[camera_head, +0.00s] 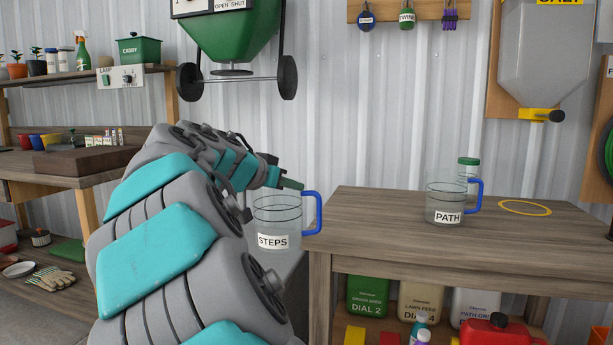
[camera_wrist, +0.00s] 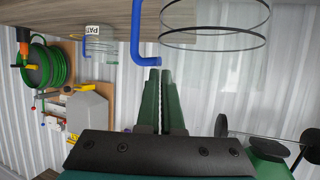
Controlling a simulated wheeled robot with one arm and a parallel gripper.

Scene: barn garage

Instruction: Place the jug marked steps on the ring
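The jug marked STEPS (camera_head: 279,223) is clear with dark rings and a blue handle. It hangs upright in the air just left of the table's near-left edge. In the wrist view its ringed body (camera_wrist: 214,39) and blue handle (camera_wrist: 139,38) show beyond my fingertips. My gripper (camera_head: 298,186) is above the jug, its green fingers (camera_wrist: 160,72) nearly together at the top of the handle; it appears to hold it there. The exact contact is partly hidden. The yellow ring (camera_head: 525,208) lies flat and empty on the table's right part.
On the wooden table (camera_head: 380,222), a similar jug marked PATH (camera_head: 446,204) stands left of the ring, with a green-lidded container (camera_head: 468,169) behind it. A salt hopper (camera_head: 543,60) hangs above the ring's area. Bins and a red can (camera_head: 497,332) sit below.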

